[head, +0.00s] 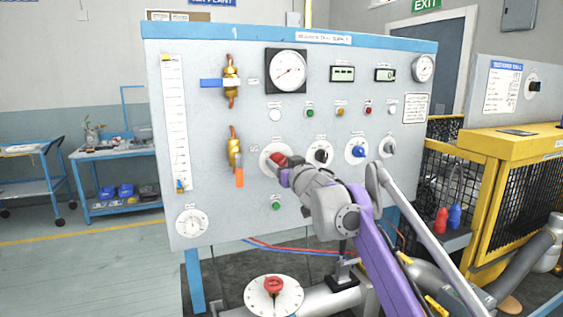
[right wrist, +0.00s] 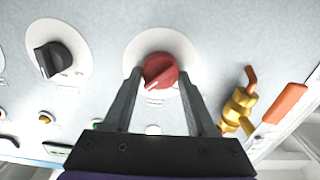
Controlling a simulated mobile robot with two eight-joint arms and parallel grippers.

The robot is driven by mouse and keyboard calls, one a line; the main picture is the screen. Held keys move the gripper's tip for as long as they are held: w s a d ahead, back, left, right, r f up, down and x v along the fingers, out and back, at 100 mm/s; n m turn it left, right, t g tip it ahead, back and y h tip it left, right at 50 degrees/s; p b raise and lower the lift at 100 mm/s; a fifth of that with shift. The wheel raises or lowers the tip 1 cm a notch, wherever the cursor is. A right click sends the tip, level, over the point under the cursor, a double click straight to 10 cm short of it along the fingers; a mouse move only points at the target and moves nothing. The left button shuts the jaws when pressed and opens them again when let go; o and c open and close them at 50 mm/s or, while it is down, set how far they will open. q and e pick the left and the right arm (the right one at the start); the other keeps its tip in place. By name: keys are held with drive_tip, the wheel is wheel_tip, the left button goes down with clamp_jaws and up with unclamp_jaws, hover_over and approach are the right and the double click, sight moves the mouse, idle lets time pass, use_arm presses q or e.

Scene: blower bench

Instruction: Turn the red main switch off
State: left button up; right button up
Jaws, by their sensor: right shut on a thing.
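The red main switch (head: 277,159) is a round red knob on a white disc, at the lower middle of the grey panel. My right gripper (head: 284,171) reaches it from the lower right and partly hides it in the head view. In the right wrist view the red knob (right wrist: 159,70) sits between the two dark fingers of my right gripper (right wrist: 159,76), one on each side, and the gripper is shut on it. A pale mark on the knob slants toward the lower left in that view. My left gripper is not in view.
A black selector (head: 319,153) and a blue knob (head: 357,151) sit right of the red switch. A brass valve with an orange handle (head: 239,177) is close on its left. A yellow cage (head: 505,190) is at the right.

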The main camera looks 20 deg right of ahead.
drive_tip(key=n+p, duration=0.3)
drive_tip(key=shift+a+r+n, duration=0.1)
drive_tip(key=shift+r+n, duration=0.05)
drive_tip(key=shift+n, duration=0.25)
drive_tip(key=n+p, duration=0.3)
drive_tip(key=n, duration=0.1)
drive_tip(key=shift+a+n, duration=0.1)
drive_tip(key=shift+n, duration=0.2)
drive_tip(key=n+p, duration=0.2)
drive_tip(key=n, duration=0.3)
drive_tip(key=shift+p, duration=0.35)
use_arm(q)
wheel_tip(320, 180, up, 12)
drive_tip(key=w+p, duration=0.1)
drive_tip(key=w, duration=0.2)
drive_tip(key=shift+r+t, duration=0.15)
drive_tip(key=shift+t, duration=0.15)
use_arm(e)
drive_tip(key=shift+f+n, duration=0.2)
drive_tip(key=shift+n, duration=0.75)
drive_tip(key=shift+f+n, duration=0.15)
drive_tip(key=shift+n, duration=0.8)
use_arm(q)
drive_tip(key=shift+p, duration=0.3)
use_arm(e)
drive_tip(key=o, duration=1.4)
drive_tip(key=shift+c, duration=0.2)
